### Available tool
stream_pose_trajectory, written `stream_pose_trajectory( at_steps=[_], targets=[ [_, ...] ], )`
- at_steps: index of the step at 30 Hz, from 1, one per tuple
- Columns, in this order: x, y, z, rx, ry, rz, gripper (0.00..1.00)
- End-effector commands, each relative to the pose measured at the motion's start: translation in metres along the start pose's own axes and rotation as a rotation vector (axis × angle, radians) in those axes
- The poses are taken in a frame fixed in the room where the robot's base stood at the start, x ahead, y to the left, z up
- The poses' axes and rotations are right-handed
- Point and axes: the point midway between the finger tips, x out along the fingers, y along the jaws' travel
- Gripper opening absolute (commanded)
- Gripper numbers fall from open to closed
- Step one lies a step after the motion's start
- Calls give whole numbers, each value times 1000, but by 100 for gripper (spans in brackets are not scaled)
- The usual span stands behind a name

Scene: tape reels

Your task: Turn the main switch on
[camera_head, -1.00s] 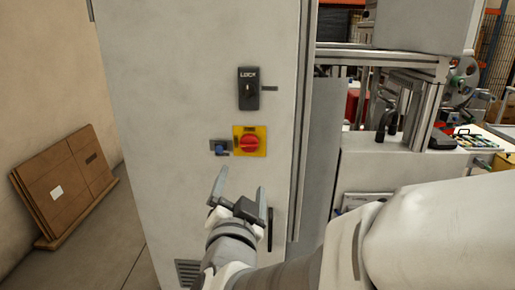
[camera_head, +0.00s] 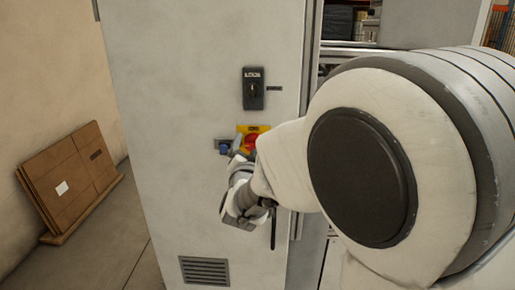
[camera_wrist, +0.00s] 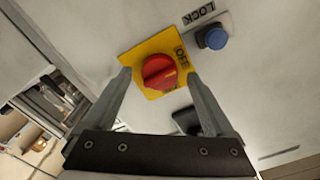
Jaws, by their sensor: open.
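The main switch is a red rotary knob (camera_wrist: 158,72) on a yellow square plate (camera_wrist: 142,51), fixed to the front of a grey cabinet (camera_head: 180,90). In the head view the red knob (camera_head: 250,141) is partly hidden by my arm and gripper. My gripper (camera_wrist: 157,74) is open in the wrist view, one finger on each side of the knob. The knob shows between the fingertips; I cannot tell whether they touch it. In the head view my gripper is just in front of the switch.
A blue button (camera_wrist: 214,38) sits beside the yellow plate, near a LOCK label (camera_wrist: 199,12). A black lock handle (camera_head: 253,88) is above the switch. A vent (camera_head: 204,271) is low on the cabinet. Flat cardboard (camera_head: 75,175) leans on the left wall.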

Motion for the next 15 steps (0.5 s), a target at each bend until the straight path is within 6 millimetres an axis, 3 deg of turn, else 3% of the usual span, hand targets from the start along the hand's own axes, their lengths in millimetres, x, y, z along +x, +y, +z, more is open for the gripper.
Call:
stream_pose_trajectory(
  at_steps=[8, 15],
  targets=[
    [1, 0, 0, 0, 0, 0, 87],
    [1, 0, 0, 0, 0, 0, 44]
  ],
)
